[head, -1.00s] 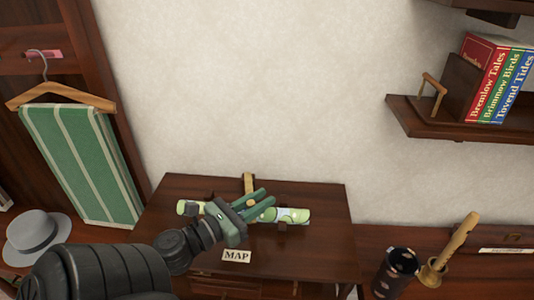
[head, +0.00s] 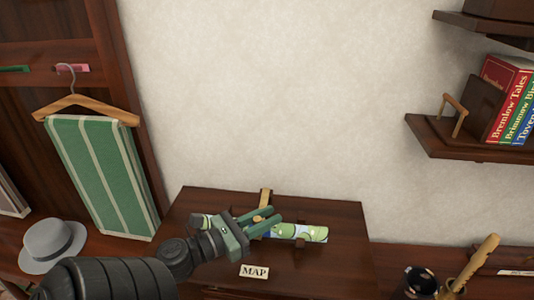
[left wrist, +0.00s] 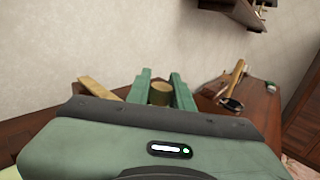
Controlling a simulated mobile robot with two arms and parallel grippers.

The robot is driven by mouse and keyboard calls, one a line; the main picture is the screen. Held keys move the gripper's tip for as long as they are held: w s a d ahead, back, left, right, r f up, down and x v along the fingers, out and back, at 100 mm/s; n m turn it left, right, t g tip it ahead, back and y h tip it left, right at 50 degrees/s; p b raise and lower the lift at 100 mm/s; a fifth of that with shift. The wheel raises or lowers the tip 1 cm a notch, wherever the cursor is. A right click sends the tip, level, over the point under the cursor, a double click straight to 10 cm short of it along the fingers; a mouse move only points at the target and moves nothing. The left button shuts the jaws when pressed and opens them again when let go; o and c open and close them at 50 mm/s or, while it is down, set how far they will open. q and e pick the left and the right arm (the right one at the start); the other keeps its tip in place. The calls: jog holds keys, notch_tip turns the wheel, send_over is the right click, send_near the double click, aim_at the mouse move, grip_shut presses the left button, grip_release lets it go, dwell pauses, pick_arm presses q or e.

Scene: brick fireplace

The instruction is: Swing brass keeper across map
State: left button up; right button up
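A rolled map (head: 305,232) in green and pale colours lies across the dark wooden desk top, behind a small MAP sign (head: 254,271). The brass keeper (head: 265,197) is a tan bar pointing back toward the wall, behind the map. It shows left of the fingers in the left wrist view (left wrist: 98,87). My left gripper (head: 270,217) is over the map, its two green fingers apart. A round brass knob (left wrist: 160,93) shows between the fingers. I cannot tell whether they touch it. The gripper hides part of the map. My right gripper is not in view.
A wall shelf with books (head: 508,105) is at upper right. A dark cup (head: 420,281) and a wooden flute (head: 480,262) stand right of the desk. A grey hat (head: 50,243) and a green striped cloth on a hanger (head: 100,170) are at left.

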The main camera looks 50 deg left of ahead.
pick_arm(q)
jog(key=o, duration=0.3)
jog(key=shift+s, duration=0.15)
jog(key=shift+o, duration=0.2)
jog(key=s+a+b, duration=0.1)
jog(key=s+b, duration=0.2)
jog(key=s, duration=0.4)
jog(key=shift+s, duration=0.35)
jog(key=shift+a, duration=0.1)
